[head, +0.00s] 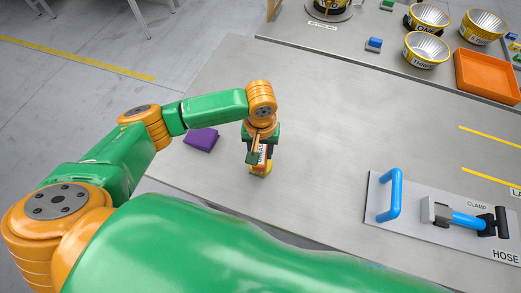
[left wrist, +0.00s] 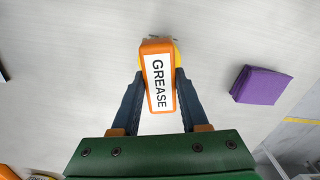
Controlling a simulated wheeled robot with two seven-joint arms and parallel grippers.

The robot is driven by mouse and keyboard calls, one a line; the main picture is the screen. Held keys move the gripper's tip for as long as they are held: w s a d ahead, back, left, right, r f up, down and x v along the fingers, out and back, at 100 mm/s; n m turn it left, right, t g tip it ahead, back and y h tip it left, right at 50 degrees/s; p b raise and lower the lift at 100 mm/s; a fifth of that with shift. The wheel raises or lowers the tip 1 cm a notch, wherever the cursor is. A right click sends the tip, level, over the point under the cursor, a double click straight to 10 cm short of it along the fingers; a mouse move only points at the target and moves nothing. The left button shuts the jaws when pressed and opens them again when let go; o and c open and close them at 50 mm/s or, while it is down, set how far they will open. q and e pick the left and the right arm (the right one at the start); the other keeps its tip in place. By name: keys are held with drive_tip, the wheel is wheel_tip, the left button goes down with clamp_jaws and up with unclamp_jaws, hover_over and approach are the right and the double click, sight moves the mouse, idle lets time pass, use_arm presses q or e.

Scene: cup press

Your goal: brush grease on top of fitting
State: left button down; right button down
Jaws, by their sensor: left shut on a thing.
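My left gripper (left wrist: 160,90) is shut on an orange brush handle (left wrist: 154,47) with a white label reading GREASE. In the head view the gripper (head: 259,156) points down over the bench, left of centre. A yellow part (head: 262,169) shows just below it in the head view, and a yellow edge (left wrist: 177,55) shows behind the handle in the left wrist view. I cannot tell whether it touches the bench. The brush's lower end is hidden. No fitting can be made out clearly. My right gripper is not in view.
A purple block (head: 201,139) lies left of the gripper. A plate with a blue handle (head: 390,195) and a clamp (head: 465,219) is at the right front. An orange tray (head: 488,76) and yellow bowls (head: 426,50) stand at the back right. The bench middle is clear.

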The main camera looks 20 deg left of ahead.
sight(261, 151)
use_arm(q)
drive_tip(key=shift+f, duration=0.45)
idle(0.9)
drive_tip(key=shift+s+f+p, duration=0.1)
drive_tip(key=shift+p, duration=0.2)
idle(1.6)
wheel_tip(261, 151, up, 7)
drive_tip(key=p, duration=0.9)
drive_tip(key=shift+r, duration=0.2)
drive_tip(key=shift+f, duration=0.15)
